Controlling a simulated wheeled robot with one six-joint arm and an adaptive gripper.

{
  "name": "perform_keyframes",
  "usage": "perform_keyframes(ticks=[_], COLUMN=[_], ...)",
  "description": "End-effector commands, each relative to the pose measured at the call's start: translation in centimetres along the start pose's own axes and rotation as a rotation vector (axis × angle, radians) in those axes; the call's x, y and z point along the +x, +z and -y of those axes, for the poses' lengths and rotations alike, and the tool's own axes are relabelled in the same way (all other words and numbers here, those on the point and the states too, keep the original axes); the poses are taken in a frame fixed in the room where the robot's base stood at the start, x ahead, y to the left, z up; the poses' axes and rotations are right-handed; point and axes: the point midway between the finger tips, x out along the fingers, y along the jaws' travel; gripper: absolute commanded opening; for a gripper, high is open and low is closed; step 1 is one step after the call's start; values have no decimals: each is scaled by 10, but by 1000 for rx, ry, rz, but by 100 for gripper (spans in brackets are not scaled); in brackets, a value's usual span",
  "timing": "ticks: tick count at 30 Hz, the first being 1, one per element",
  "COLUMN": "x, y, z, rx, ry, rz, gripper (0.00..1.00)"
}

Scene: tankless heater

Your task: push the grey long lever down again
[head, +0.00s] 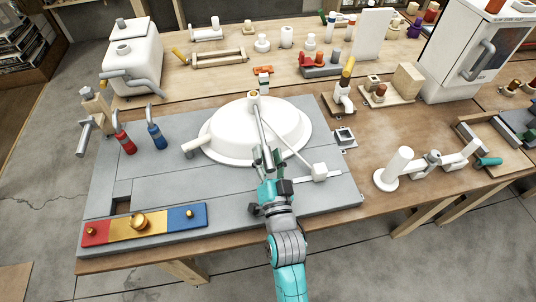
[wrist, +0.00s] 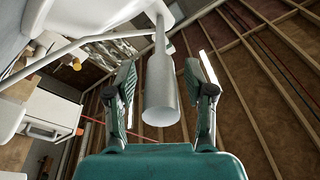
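A long grey lever (head: 262,122) runs from the top of the white dome (head: 225,122) down towards my gripper (head: 268,158) in the head view. In the wrist view the lever (wrist: 161,90) is a tapered grey rod with a rounded, thicker free end. It lies between the two fingers of my gripper (wrist: 161,95), with a gap on each side. My gripper is open around the lever and does not grip it. The head view does not clearly show the lever's free end, which my fingers partly cover.
Red (head: 125,143) and blue (head: 156,138) handles stand left of the dome. A coloured panel with knobs (head: 140,224) lies at front left. The grey board's front right is clear.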

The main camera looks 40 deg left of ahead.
Motion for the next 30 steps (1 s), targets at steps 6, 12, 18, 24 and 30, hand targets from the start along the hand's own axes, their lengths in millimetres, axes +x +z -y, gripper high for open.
perform_keyframes(ticks=[6, 12, 18, 24, 30], x=[1, 6, 12, 17, 18], y=[-3, -25, -55, -75, -82], z=[2, 17, 37, 51, 55], rx=[0, -1, 0, 0, 0], ry=[-2, -3, -3, -2, 0], rz=[-2, -4, -4, -3, -1], gripper=[53, 53, 53, 53, 53])
